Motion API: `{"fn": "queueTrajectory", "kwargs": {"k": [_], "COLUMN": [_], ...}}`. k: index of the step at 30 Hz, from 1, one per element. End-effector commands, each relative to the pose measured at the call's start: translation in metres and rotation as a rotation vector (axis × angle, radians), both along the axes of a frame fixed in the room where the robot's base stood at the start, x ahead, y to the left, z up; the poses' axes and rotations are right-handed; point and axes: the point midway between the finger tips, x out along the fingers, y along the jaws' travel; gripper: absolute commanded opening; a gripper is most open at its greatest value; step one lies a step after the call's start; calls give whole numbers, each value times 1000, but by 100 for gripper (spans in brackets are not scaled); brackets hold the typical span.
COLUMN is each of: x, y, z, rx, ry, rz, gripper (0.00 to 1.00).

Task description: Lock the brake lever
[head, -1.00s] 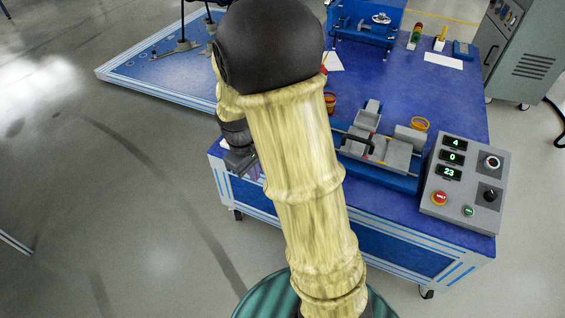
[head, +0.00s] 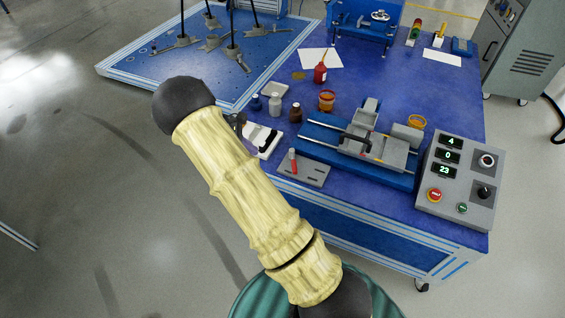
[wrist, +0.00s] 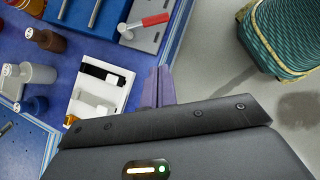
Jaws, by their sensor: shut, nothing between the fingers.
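A lever with a red handle (head: 293,160) stands on a grey slotted plate (head: 315,174) at the table's near left edge; it looks like the brake lever, though no label shows. In the wrist view the red handle (wrist: 156,20) points to the upper right from a pale pivot. My gripper's purple fingers (wrist: 158,86) are together and empty, below the handle in the picture and apart from it. They are beside the white tray, near the table edge.
A white tray (wrist: 88,104) with a black and a white piece lies beside the plate. Several small bottles (head: 275,103) stand behind it. A grey clamping fixture (head: 370,146) and a control box (head: 461,180) are to the right. Open floor lies left of the table.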

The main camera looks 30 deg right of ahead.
Motion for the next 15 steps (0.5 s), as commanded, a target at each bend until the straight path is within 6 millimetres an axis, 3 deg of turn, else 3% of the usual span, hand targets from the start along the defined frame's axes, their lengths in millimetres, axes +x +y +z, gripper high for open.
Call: {"fn": "queueTrajectory", "kwargs": {"k": [8, 15], "x": [-4, -14], "y": [-10, -33], "z": [-14, -46], "rx": [0, 0], "ry": [1, 1], "rz": [-3, -5], "gripper": [0, 0]}}
